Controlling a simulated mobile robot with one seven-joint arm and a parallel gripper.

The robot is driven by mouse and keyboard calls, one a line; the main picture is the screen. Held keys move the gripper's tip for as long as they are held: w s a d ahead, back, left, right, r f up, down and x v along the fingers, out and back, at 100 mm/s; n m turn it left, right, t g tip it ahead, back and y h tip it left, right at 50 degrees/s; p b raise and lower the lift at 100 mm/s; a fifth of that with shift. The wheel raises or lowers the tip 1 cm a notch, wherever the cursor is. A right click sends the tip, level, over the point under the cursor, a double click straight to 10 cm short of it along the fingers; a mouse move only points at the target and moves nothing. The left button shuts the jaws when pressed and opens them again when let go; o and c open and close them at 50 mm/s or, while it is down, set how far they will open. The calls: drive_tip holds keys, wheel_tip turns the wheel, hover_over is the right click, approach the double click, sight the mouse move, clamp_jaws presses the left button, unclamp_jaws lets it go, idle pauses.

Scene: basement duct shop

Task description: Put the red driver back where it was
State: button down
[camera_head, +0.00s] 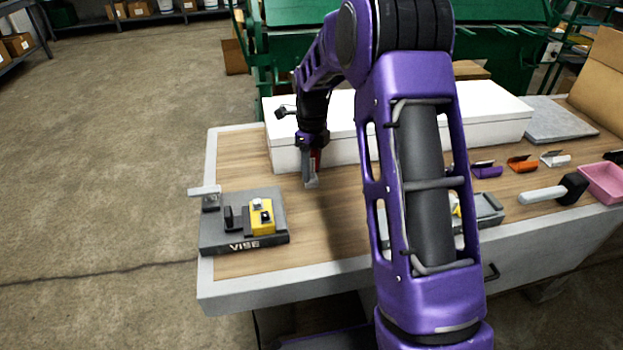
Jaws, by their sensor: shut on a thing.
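My gripper (311,182) is over the left part of the wooden workbench (320,225), in front of the long white box. It is shut on a red thing, which I take to be the red driver (316,158). Only a narrow red strip of it shows between the fingers; the rest is hidden. I cannot tell whether its lower end touches the bench. A grey tray (489,208) shows partly behind my arm on the right, with something yellow beside it; my arm hides most of it.
A vise (235,218) on a plate marked VISE, with a yellow block (262,216), stands front left. The white box (284,150) runs along the back. Purple (487,170), orange (522,163) and white (555,158) pieces, a mallet (545,193) and a pink bin (604,184) lie right.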

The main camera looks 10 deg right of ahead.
sight(312, 177)
drive_tip(key=shift+f, duration=1.6)
drive_tip(key=shift+f, duration=0.1)
drive_tip(key=shift+f+b, duration=0.15)
drive_tip(key=shift+b, duration=0.15)
drive_tip(key=shift+c, duration=2)
unclamp_jaws()
wheel_tip(312, 177, up, 12)
drive_tip(key=shift+r+p, duration=0.25)
drive_tip(key=shift+p, duration=0.55)
